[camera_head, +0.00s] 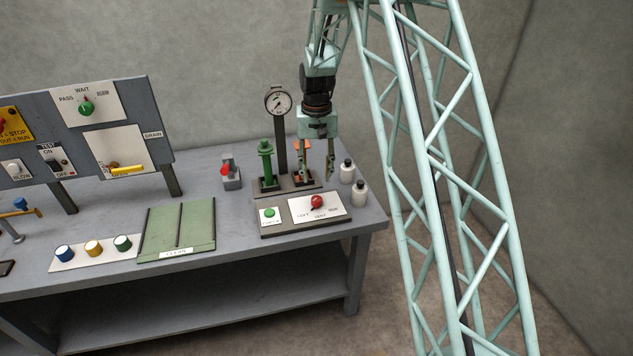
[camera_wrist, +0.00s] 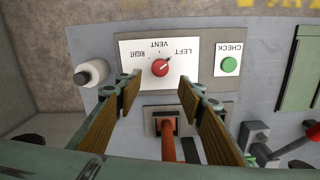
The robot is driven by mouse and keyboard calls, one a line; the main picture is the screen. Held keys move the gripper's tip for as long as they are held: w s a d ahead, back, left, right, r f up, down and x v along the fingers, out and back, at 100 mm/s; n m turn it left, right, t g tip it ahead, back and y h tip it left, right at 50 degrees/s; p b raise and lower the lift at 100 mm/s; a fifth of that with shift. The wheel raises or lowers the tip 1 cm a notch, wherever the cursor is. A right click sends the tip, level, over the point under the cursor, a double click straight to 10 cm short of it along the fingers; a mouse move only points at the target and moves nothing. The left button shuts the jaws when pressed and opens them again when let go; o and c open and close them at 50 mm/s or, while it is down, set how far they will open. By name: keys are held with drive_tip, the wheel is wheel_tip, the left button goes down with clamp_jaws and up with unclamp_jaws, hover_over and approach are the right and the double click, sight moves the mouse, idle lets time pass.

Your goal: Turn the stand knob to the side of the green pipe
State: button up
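The red stand knob (camera_head: 317,201) sits on a white plate marked LEFT, VENT and RIGHT, at the front of the stand. In the wrist view the knob (camera_wrist: 159,68) appears upside down, and its pale pointer mark seems turned toward LEFT. The green pipe (camera_head: 265,163) stands upright on the left of the stand in the head view. An orange pipe (camera_wrist: 168,142) stands on the right, partly hidden by my gripper in the head view. My gripper (camera_head: 317,178) is open and points down beside the orange pipe, behind the knob. Its fingers (camera_wrist: 158,90) hold nothing and are apart from the knob.
A gauge (camera_head: 278,102) on a post rises behind the pipes. Two white bottles (camera_head: 347,171) (camera_head: 360,193) stand close on the right. A green CHECK button (camera_head: 269,213) is left of the knob. A red lever switch (camera_head: 230,175) stands farther left.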

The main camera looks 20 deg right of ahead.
drive_tip(key=shift+r, duration=0.95)
drive_tip(key=s+a+r+n+t+b, duration=0.1)
drive_tip(key=s+a+r, duration=0.3)
drive_tip(key=s+r, duration=0.8)
drive_tip(key=s+a+r+n+t+b, duration=0.1)
drive_tip(key=s+a+r, duration=0.3)
drive_tip(key=s+r, duration=0.8)
drive_tip(key=s+a+r, duration=0.1)
drive_tip(key=s+r, duration=0.1)
drive_tip(key=s, duration=0.8)
drive_tip(key=s+a+r+n+t+b, duration=0.1)
drive_tip(key=s+a+r, duration=0.1)
drive_tip(key=s, duration=0.7)
drive_tip(key=s+a+r+t+b, duration=0.1)
drive_tip(key=s, duration=0.9)
drive_tip(key=shift+s+a+r+n, duration=0.3)
drive_tip(key=shift+s+a+r, duration=0.05)
drive_tip(key=shift+r, duration=0.05)
